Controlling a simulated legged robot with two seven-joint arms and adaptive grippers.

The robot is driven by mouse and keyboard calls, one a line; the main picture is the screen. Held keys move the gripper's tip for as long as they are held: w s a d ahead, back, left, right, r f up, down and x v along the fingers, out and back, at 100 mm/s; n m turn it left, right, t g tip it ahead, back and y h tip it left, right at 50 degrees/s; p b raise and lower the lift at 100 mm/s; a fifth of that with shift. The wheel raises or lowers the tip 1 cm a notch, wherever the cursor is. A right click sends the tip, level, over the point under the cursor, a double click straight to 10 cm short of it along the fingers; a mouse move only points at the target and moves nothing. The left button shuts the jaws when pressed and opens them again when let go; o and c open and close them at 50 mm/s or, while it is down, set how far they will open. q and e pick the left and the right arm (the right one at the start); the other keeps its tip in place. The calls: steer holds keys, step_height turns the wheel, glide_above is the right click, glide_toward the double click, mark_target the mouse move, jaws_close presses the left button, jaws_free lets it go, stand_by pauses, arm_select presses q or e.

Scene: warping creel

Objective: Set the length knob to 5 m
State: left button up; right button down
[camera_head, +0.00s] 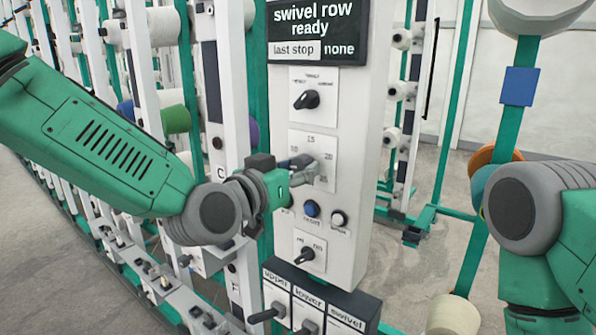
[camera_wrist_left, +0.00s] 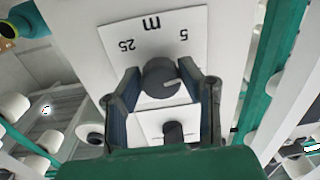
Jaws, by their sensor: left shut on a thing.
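The length knob (camera_wrist_left: 158,76) is a dark grey round knob on a white plate (camera_wrist_left: 110,38) with an upside-down "5", "m" and "25" in the left wrist view. My left gripper (camera_wrist_left: 163,86) has its fingers on both sides of the knob and is shut on it. A white mark on the knob points right in that view, toward the side of the "5". In the head view, the left gripper (camera_head: 306,172) covers the knob and the left part of its plate (camera_head: 323,143); "15", "20" and "25" show. My right gripper is outside the head view.
A black selector knob (camera_head: 306,99) sits above and another black knob (camera_head: 307,254) below. A blue button (camera_head: 312,208) and a white button (camera_head: 338,218) lie just under the length plate. Labelled levers (camera_head: 277,310) stand at the bottom. The panel's display (camera_head: 315,30) reads "swivel row ready".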

arm_select(q)
steer(key=n, duration=0.4)
steer(key=n+b, duration=0.1)
steer(key=n, duration=0.1)
steer(key=shift+w+a+r+n, duration=0.1)
steer(key=shift+w+r+n, duration=0.1)
steer(key=shift+r+n, duration=0.15)
stand_by(0.5)
steer(key=o, duration=1.1)
steer(key=shift+w+f, duration=0.1)
steer(key=shift+f, duration=0.15)
steer(key=shift+s+a, duration=0.15)
steer(key=shift+s, duration=0.35)
steer(key=v, duration=1)
steer(key=shift+s+a, duration=0.2)
steer(key=shift+a, duration=0.25)
steer(key=shift+f, duration=0.1)
